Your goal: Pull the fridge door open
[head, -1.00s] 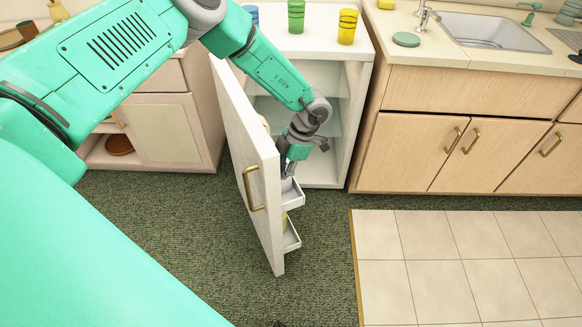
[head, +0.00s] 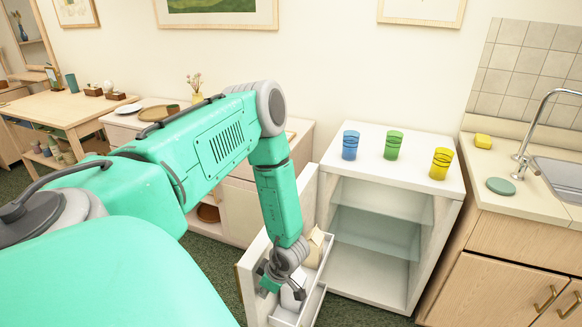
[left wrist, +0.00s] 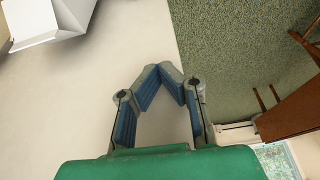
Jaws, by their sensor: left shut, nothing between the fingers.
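The small white fridge (head: 413,272) stands open, with its glass shelves bare in the head view. Its white door (head: 308,192) is swung out to the left, inner side and door bins towards me. A bin (head: 312,302) holds pale items, partly hidden. My left gripper (head: 278,284) is at the inner side of the door, low by the bins. In the left wrist view my left gripper (left wrist: 168,76) has its fingertips together with nothing between them, beside a broad pale surface that looks like the door (left wrist: 135,30). I cannot tell whether they touch. My right gripper is out of view.
A blue cup (head: 350,145), a green cup (head: 393,145) and a yellow cup (head: 440,163) stand on the fridge top. A sink counter (head: 505,198) is at the right, a low cabinet (head: 240,205) behind my arm. Green carpet (left wrist: 235,50) lies beside the door.

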